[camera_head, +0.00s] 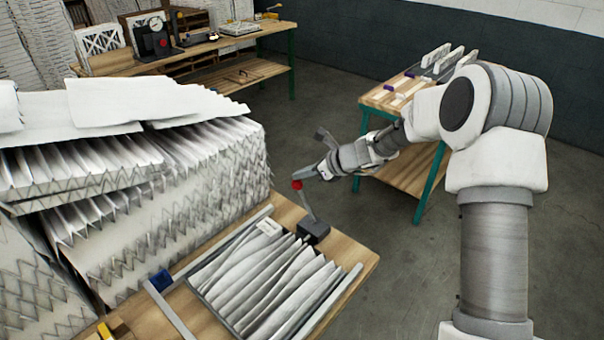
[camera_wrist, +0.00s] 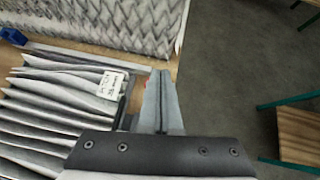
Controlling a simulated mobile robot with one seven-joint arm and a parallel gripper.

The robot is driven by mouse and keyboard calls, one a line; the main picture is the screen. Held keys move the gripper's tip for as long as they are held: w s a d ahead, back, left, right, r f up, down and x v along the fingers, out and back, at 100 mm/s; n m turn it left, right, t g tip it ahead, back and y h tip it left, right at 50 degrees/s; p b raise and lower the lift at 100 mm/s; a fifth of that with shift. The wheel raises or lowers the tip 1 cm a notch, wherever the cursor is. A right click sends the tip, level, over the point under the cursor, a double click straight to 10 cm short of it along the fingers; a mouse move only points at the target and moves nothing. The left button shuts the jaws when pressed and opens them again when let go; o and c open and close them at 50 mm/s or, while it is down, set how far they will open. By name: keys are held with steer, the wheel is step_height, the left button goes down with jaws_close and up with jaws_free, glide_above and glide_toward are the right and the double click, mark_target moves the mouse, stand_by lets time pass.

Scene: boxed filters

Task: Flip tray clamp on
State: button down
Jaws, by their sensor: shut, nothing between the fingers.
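The tray clamp (camera_head: 314,231) is a dark block at the right back corner of the filter tray. Its thin lever stands up from the block, leaning a little left, and ends in a red knob (camera_head: 297,185). My gripper (camera_head: 300,173) is shut and empty, with its tips right at the knob. I cannot tell whether they touch it. In the wrist view the closed fingers (camera_wrist: 162,75) hide most of the clamp; only a sliver of red (camera_wrist: 146,83) shows at their left edge. The tray (camera_head: 333,302) holds a row of pleated white filters (camera_head: 265,285).
Large stacks of pleated filters (camera_head: 165,180) rise left of the tray. A white label (camera_wrist: 110,85) lies at the tray's back end. A blue block (camera_head: 161,280) is on the tray's left side. A side table (camera_head: 400,180) stands behind my arm. Floor right of the bench is clear.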

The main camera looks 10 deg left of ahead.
steer(key=d+r+p, duration=0.1)
steer(key=d+r, duration=0.2)
steer(key=r, duration=0.9)
steer(key=shift+s+d+r+p, duration=0.2)
steer(key=shift+d+r+p, duration=0.05)
steer(key=shift+r+p, duration=0.15)
